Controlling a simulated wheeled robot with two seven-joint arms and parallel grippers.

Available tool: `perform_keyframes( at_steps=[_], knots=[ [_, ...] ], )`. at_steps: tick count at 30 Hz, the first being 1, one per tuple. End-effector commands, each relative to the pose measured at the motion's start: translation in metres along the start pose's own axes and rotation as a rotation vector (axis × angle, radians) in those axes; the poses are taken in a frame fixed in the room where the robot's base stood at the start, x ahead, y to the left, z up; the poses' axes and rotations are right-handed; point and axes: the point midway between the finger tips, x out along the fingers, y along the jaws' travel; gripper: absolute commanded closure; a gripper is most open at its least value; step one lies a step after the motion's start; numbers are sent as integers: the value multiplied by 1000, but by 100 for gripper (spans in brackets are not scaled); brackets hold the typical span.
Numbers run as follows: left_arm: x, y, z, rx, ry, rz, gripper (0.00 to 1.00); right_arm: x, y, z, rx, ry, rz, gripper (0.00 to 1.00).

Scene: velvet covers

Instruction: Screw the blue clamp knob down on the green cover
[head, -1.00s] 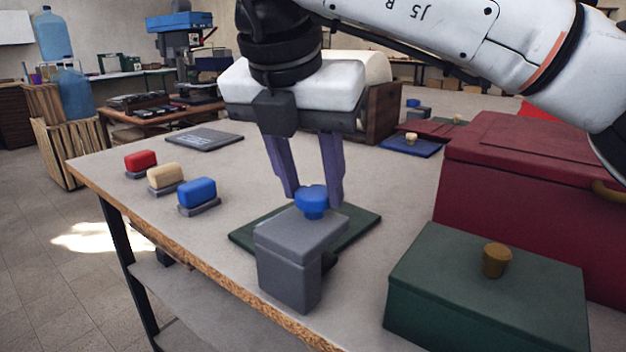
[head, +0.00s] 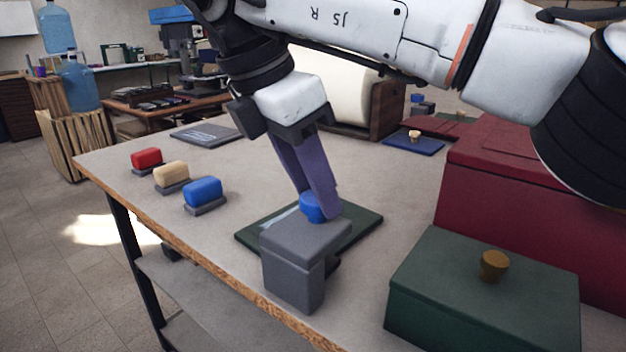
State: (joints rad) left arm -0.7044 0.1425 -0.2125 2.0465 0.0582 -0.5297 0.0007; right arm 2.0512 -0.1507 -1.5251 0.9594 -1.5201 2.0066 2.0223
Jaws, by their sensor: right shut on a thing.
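The blue clamp knob (head: 311,207) sits on top of the grey clamp block (head: 305,243) at the table's front edge. My right gripper (head: 318,200) comes down from above, tilted, with its purple fingers shut on the knob; the fingers partly hide it. A flat dark green panel (head: 362,222) lies on the table under and behind the clamp, with a pale patch showing on it. A green box-like cover (head: 430,284) with a brown knob (head: 493,266) stands at the front right. My left gripper is not in view.
Red (head: 146,158), cream (head: 171,174) and blue (head: 203,191) blocks on grey bases line the left edge. A large dark red box (head: 500,180) stands at the right. A grey plate (head: 205,134) and a blue mat (head: 412,144) lie farther back. The table's middle is clear.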

Motion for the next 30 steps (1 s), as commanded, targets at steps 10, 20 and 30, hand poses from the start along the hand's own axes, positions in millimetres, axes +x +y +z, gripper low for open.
perform_keyframes(
  at_steps=[10, 20, 30],
  knots=[
    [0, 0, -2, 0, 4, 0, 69, 0, 0, 0, 6, 2, -3, 85],
    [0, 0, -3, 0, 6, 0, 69, 0, 0, 0, 5, 1, -2, 45],
    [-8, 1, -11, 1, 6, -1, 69, -11, 0, 1, 4, 0, -2, 45]
  ],
)
